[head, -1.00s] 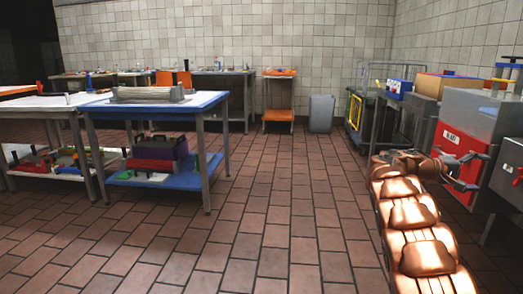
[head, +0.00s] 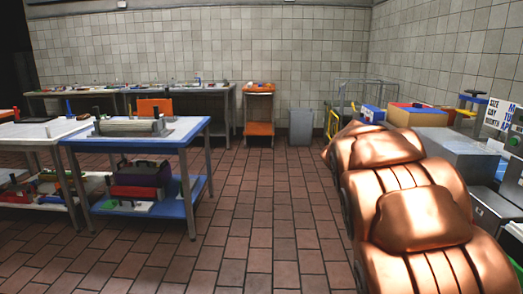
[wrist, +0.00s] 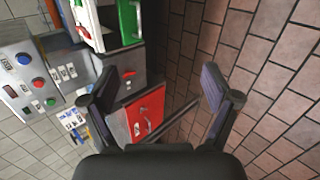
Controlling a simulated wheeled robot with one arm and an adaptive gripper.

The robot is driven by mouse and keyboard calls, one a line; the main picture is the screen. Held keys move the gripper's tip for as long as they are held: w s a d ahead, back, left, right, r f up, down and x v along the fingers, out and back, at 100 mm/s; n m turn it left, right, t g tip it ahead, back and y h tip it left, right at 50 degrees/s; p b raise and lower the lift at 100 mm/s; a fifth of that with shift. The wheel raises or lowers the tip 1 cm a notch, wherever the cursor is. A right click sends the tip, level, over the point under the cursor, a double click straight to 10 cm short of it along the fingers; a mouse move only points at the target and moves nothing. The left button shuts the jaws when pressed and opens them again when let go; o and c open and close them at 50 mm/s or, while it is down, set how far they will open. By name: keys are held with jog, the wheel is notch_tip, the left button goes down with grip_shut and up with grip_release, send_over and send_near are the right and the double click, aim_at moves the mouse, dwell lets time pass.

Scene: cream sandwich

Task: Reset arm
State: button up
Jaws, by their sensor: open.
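My gripper (wrist: 158,93) shows in the wrist view with its two dark fingers spread wide apart and nothing between them. Beyond the fingers are a red-fronted box (wrist: 146,115) and bare floor, both apart from the gripper. In the head view my copper-coloured arm fills the lower right, and the gripper itself is hidden there.
A blue table (head: 190,132) with a lower shelf stands at the left. An orange cart (head: 259,128) and a grey bin (head: 301,126) stand by the back wall. Grey machines (head: 452,152) line the right side. The tiled floor (head: 262,215) in the middle is clear.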

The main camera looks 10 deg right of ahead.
jog(key=s+a+r+y+p, duration=0.2)
jog(key=s+a+p, duration=0.4)
jog(key=a, duration=0.4)
jog(key=s+a+r+n+y+p, duration=0.1)
jog(key=s+a+r+y+p, duration=0.2)
jog(key=s+a+p, duration=0.3)
jog(key=s+a+r+n+t+y+p, duration=0.1)
jog(key=s+a+r+y+p, duration=0.2)
jog(key=a, duration=1.2)
jog(key=s+y+p, duration=0.1)
jog(key=s+p, duration=0.2)
jog(key=s, duration=0.3)
jog(key=shift+r+p, duration=0.2)
jog(key=shift+p, duration=0.15)
